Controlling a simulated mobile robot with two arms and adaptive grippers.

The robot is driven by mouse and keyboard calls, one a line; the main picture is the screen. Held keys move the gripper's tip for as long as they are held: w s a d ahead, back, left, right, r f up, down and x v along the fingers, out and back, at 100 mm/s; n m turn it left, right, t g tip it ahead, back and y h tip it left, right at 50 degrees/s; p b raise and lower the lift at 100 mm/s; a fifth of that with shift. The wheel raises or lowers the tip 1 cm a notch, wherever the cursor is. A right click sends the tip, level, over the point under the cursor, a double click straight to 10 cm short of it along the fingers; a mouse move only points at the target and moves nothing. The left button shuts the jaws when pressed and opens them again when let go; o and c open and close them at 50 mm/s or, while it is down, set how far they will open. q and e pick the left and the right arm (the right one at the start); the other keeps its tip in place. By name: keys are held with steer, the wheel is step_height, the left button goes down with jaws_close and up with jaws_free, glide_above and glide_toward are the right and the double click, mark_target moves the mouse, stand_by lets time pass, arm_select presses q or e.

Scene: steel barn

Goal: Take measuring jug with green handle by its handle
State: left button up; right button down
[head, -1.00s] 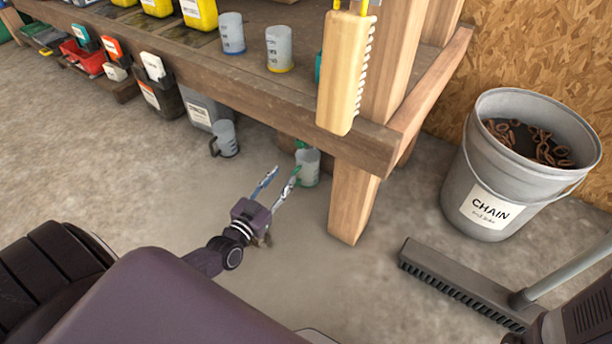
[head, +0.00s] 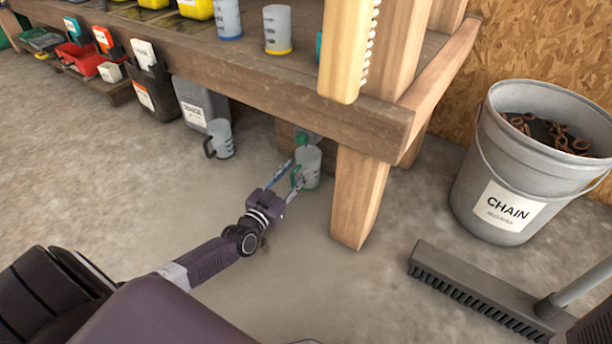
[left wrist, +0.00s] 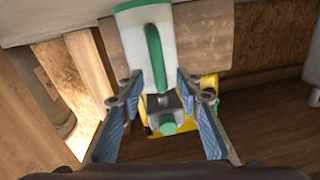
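The measuring jug with green handle (head: 311,168) stands on the floor beside the wooden bench leg. Its green handle (head: 296,177) faces my left gripper (head: 288,178), which reaches low from the left. In the left wrist view, the jug (left wrist: 130,18) is at the top centre with its green handle (left wrist: 154,58) upright in the picture. The open fingertips (left wrist: 160,92) lie on either side of the handle's near end, with gaps on both sides. No finger visibly presses on the handle. My right gripper is out of view.
A dark-handled jug (head: 221,139) stands on the floor to the left, by a grey canister (head: 194,103). The bench edge (head: 250,88) and leg (head: 357,200) are close. A chain bucket (head: 470,185) and broom head (head: 480,290) are right. Front floor is clear.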

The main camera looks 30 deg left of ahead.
arm_select(q)
steer(key=shift+r, duration=0.1)
jaws_close()
stand_by(0.4)
